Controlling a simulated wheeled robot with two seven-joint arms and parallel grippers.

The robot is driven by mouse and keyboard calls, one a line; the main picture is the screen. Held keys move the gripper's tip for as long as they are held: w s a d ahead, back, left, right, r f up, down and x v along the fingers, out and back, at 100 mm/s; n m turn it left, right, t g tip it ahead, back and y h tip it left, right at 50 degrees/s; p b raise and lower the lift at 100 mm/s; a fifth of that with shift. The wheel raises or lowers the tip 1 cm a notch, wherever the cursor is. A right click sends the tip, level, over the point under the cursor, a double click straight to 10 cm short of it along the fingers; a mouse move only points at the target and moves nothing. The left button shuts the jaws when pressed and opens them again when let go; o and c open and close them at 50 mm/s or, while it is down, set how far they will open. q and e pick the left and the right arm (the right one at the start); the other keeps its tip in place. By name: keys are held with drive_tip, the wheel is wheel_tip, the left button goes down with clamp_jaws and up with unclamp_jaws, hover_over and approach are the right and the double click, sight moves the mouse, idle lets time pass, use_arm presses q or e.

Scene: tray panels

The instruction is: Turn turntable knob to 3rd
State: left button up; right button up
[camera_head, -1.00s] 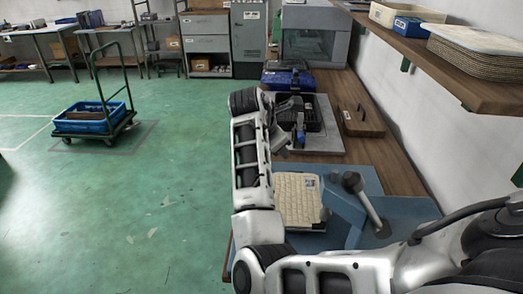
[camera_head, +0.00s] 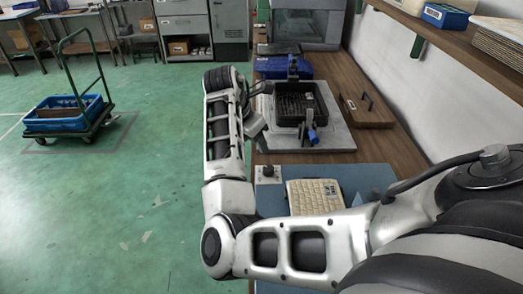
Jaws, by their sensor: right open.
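A small dark knob (camera_head: 268,171) stands on a pale square plate at the left edge of the blue work surface (camera_head: 345,172). I cannot read any position marks around it. My right arm crosses the front of the view, and its forearm points away to the back. My right gripper (camera_head: 257,127) hangs beyond the knob, apart from it, at the left edge of the grey plate. It is small and partly hidden by my wrist; it is open, and I see nothing in it. My left gripper is not in view.
A black tray (camera_head: 285,120) with blue-handled clamps sits on the grey plate (camera_head: 320,140). A cream gridded panel (camera_head: 315,194) lies on the blue surface, partly behind my arm. A wooden board with a handle (camera_head: 366,112) lies at right, below the wall shelf (camera_head: 450,47).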

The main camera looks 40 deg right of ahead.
sight(268, 168)
drive_tip(key=x, duration=0.7)
drive_tip(key=b+x, duration=0.1)
drive_tip(key=x, duration=0.5)
drive_tip(key=shift+s+d+f, duration=0.15)
drive_tip(key=shift+f, duration=0.25)
drive_tip(key=c, duration=1)
